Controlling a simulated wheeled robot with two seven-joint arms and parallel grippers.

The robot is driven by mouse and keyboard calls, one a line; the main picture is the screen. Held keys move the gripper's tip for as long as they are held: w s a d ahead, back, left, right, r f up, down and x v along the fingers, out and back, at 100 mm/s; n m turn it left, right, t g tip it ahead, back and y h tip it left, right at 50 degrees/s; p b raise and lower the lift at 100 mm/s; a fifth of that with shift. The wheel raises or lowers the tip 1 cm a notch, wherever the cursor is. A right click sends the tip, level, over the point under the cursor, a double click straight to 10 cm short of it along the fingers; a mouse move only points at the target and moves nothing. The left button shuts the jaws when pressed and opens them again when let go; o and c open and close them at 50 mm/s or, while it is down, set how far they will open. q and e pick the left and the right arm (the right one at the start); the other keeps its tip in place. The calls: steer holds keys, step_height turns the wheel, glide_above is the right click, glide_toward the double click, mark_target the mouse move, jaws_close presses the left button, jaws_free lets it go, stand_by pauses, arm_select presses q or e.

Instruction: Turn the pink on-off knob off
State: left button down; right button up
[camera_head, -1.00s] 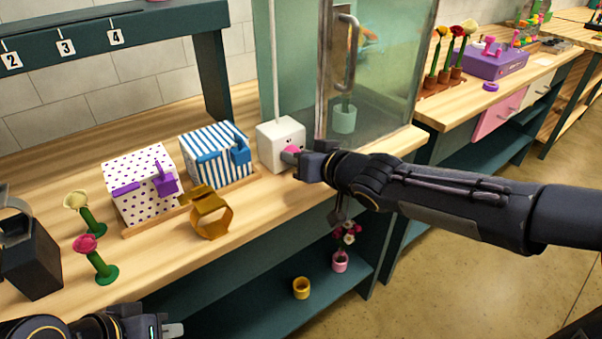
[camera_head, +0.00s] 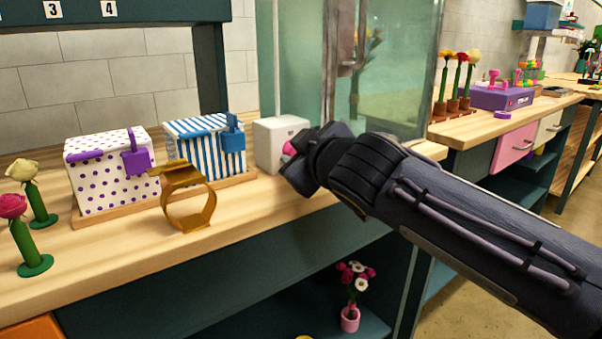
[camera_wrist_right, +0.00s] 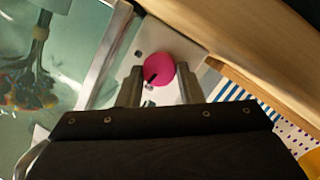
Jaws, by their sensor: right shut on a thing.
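The pink knob (camera_head: 288,149) is on the front of a small white box (camera_head: 268,140) at the back of the bench, beside the glass cabinet. My right gripper (camera_head: 291,163) is at the box front and covers much of the knob in the head view. In the right wrist view the round pink knob (camera_wrist_right: 159,70) lies between the two grey fingers of my right gripper (camera_wrist_right: 159,82), which is shut on it. A short black mark shows on the knob's lower left. Small dark marks show on the white face around it. My left gripper is out of view.
A blue-striped box (camera_head: 203,143) and a purple-dotted box (camera_head: 108,170) stand left of the white box. A gold ring-shaped object (camera_head: 188,205) stands before them. The glass cabinet (camera_head: 395,85) is close on the right. Flowers in green holders (camera_head: 34,262) stand at far left.

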steer(key=shift+f+n+t+b, duration=0.1)
steer(key=shift+n+t+b, duration=0.3)
steer(key=shift+n+b, duration=0.45)
steer(key=o, duration=0.7)
steer(key=shift+a, duration=0.1)
steer(key=v, duration=0.8)
steer(key=shift+p, duration=0.35)
